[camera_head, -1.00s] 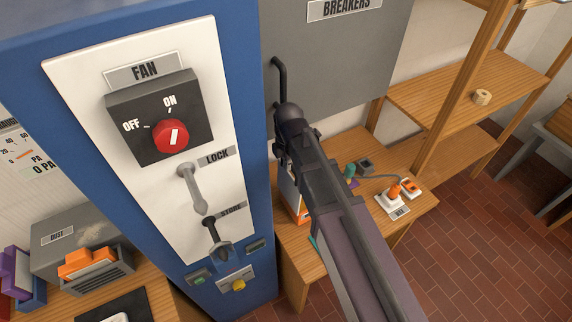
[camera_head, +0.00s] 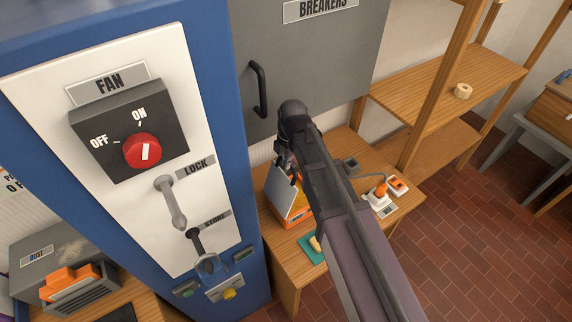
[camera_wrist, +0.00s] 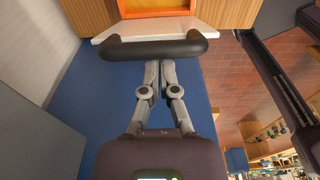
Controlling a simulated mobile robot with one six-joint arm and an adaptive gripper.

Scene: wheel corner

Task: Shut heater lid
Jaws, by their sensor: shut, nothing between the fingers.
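The heater (camera_head: 293,217) is an orange box on the wooden table, right of the blue cabinet. Its grey lid (camera_head: 283,192) stands raised and tilted, partly hidden behind my arm. My gripper (camera_head: 283,160) is just above the lid in the head view. In the wrist view my gripper (camera_wrist: 157,64) is shut with nothing between its fingers. Its tips are close to a dark bar handle (camera_wrist: 155,48), in front of a pale panel that looks like the lid (camera_wrist: 150,28). Whether the tips touch the bar is unclear. The heater's orange body (camera_wrist: 155,6) shows beyond.
The blue cabinet (camera_head: 250,285) with fan knob and levers stands close on the left. The grey breakers door (camera_head: 300,70) with its handle (camera_head: 259,90) is behind. A power strip (camera_head: 380,198) and a teal mat (camera_head: 312,250) lie on the table (camera_head: 345,240).

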